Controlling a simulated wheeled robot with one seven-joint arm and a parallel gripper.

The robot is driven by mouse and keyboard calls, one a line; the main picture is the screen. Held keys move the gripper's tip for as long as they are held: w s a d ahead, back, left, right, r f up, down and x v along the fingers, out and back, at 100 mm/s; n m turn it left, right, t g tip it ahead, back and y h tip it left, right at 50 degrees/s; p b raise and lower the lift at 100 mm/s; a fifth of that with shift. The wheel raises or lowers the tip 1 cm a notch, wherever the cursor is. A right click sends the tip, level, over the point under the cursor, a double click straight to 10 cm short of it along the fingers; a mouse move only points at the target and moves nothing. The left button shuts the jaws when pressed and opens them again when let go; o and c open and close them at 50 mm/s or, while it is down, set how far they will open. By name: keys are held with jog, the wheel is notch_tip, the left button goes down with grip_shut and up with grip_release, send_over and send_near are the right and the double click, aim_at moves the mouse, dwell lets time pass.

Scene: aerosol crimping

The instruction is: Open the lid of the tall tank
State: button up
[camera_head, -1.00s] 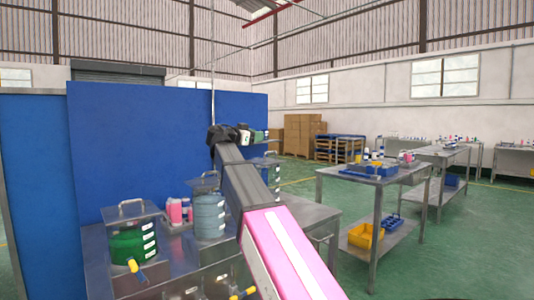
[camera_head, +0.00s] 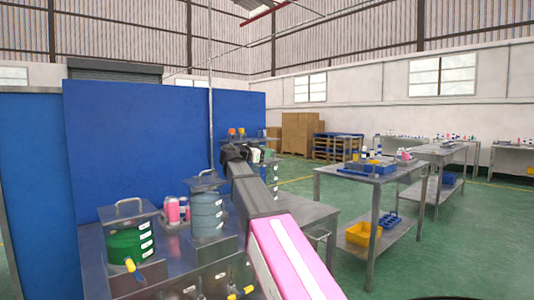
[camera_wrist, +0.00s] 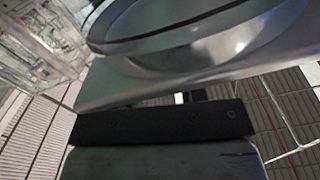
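The tall tank (camera_head: 206,213) is a blue-grey ribbed cylinder on the steel bench in the head view. Its flat metal lid (camera_head: 205,184) with an arched handle (camera_head: 207,174) lies on top. My gripper (camera_head: 235,153) is the dark end of my arm, up and to the right of this lid and visibly apart from it in the picture. Its fingers are hidden or too small to read. The wrist view shows a dark bar and, close above it, a shiny metal surface with a round rim (camera_wrist: 180,35); I cannot tell what it belongs to.
A shorter green tank (camera_head: 131,244) with a handled metal lid (camera_head: 130,215) stands at left on the bench (camera_head: 180,265). Pink bottles (camera_head: 172,209) stand between the tanks. A blue partition (camera_head: 130,140) rises behind. A steel table (camera_head: 345,172) with a blue tray stands to the right.

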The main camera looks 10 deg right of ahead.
jog(key=shift+w+d, duration=0.35)
jog(key=shift+d, duration=0.3)
grip_shut()
jog(key=shift+r, duration=0.1)
